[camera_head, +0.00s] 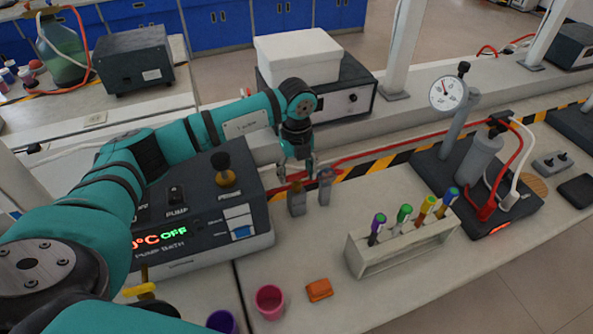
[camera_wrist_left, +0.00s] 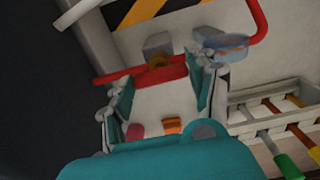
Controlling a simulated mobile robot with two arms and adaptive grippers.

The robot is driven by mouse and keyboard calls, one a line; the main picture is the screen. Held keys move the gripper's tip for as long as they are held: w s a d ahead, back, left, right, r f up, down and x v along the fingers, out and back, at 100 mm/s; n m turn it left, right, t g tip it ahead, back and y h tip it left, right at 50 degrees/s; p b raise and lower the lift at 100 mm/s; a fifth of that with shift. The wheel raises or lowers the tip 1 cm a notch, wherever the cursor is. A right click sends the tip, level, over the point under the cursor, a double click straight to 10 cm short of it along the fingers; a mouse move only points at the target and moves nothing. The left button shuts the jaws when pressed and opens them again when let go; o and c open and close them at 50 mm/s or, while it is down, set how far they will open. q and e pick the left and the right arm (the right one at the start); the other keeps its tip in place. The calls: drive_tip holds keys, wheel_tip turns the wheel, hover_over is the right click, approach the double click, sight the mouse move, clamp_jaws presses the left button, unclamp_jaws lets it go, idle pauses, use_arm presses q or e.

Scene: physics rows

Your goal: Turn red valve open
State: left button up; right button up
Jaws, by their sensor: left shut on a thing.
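The red valve (camera_head: 297,187) is on a small grey block at the back of the bench, beside the pump bath. Its handle shows as a red band (camera_wrist_left: 172,74) in the left wrist view. My left gripper (camera_head: 296,172) comes down onto it from above, with its fingers shut on the two sides of the handle. The fingers also show in the left wrist view (camera_wrist_left: 160,82). The gripper partly hides the valve in the head view, so the handle's angle is hard to tell. My right gripper is not in view.
A second valve with a blue handle (camera_head: 326,174) stands close to the right. The pump bath (camera_head: 215,205) is left. A tube rack (camera_head: 405,248), an orange block (camera_head: 319,290) and a pink cup (camera_head: 269,301) stand in front. Red tubing runs behind.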

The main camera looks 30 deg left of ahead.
sight(297, 174)
use_arm(q)
drive_tip(key=o, duration=1.2)
wheel_tip(297, 174, up, 12)
drive_tip(key=shift+r, duration=0.1)
